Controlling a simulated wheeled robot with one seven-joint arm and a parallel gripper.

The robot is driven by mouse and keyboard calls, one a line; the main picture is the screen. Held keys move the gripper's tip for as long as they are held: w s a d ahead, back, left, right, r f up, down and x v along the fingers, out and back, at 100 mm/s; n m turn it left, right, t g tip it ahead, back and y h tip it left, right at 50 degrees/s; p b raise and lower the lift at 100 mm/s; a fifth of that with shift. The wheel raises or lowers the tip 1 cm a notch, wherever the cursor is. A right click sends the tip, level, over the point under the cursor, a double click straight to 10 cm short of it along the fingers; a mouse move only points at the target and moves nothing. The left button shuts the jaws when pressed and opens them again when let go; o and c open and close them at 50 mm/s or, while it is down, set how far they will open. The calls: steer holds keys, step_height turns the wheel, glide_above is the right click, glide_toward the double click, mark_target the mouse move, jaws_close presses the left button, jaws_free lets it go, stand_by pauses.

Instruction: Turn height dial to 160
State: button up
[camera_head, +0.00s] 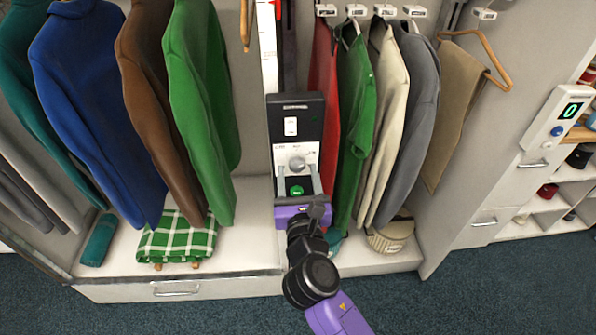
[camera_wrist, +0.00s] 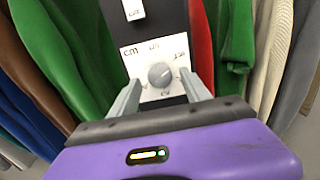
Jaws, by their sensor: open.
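The height dial is a round grey knob (camera_head: 297,163) on a white plate of a dark upright panel (camera_head: 312,112). In the wrist view the knob (camera_wrist: 160,75) is near the middle, with "cm" at the plate's upper left. Other markings around it are too small to read surely, and I cannot tell its setting. My gripper (camera_head: 297,172) is open and empty in front of the plate. In the wrist view its two grey fingers (camera_wrist: 160,84) point at the plate, one on each side below the knob. I cannot tell whether they touch anything.
A white switch (camera_head: 291,126) sits above the dial, and a green button (camera_head: 296,190) below it. Hanging clothes crowd both sides, a green sweater (camera_head: 197,100) at left and a green shirt (camera_head: 356,110) at right.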

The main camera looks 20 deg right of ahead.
steer(key=shift+w+d, duration=0.15)
steer(key=shift+w, duration=0.2)
jaws_close()
